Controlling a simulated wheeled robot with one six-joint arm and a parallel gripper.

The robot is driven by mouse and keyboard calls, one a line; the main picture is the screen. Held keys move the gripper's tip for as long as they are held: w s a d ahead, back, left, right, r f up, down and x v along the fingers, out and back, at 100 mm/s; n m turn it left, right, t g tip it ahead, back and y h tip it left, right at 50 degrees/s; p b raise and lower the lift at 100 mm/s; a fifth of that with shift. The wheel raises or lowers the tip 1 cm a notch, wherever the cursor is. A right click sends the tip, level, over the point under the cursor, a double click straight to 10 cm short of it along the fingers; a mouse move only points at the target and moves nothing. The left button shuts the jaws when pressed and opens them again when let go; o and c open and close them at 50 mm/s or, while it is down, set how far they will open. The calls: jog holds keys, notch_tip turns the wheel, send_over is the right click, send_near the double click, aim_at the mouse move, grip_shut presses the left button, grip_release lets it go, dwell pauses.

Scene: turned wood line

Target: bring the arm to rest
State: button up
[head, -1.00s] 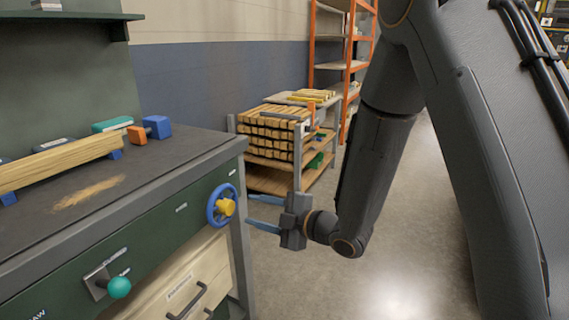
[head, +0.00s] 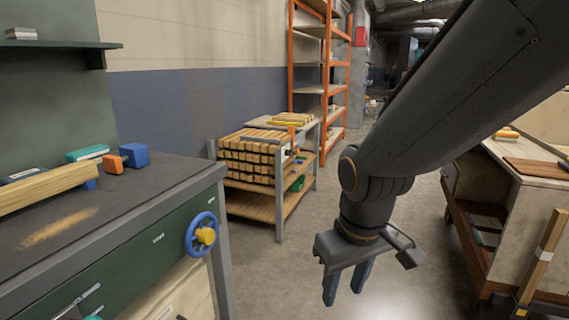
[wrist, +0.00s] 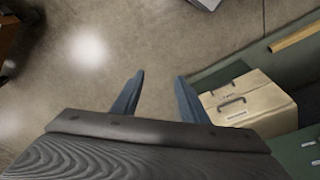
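My gripper (head: 344,286) hangs from my arm over the open floor, to the right of the workbench, with its fingers pointing down. The two blue fingers stand apart with nothing between them. In the wrist view my gripper (wrist: 158,92) also shows parted fingers, with bare concrete floor between and beyond them. The arm reaches in from the upper right in the head view. It touches nothing that I can see.
The green workbench (head: 130,238) with a blue handwheel (head: 190,236) stands at left. A cart of stacked wood (head: 268,205) and orange shelving (head: 297,75) stand behind. A wooden cabinet (head: 525,215) is at right. The floor (head: 255,270) between is clear.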

jog(key=s+r+m+g+p, duration=0.1)
jog(key=s+r+m+g, duration=0.1)
jog(key=s, duration=0.5)
jog(key=d+r+m+p, duration=0.2)
jog(key=d+r+p, duration=0.5)
jog(key=p, duration=0.7)
jog(key=shift+d+r+m+p, duration=0.3)
jog(key=shift+d+r+p, duration=0.1)
jog(key=shift+d, duration=0.35)
jog(key=shift+s, duration=0.1)
jog(key=shift+c, duration=1.1)
jog(key=shift+a, duration=0.15)
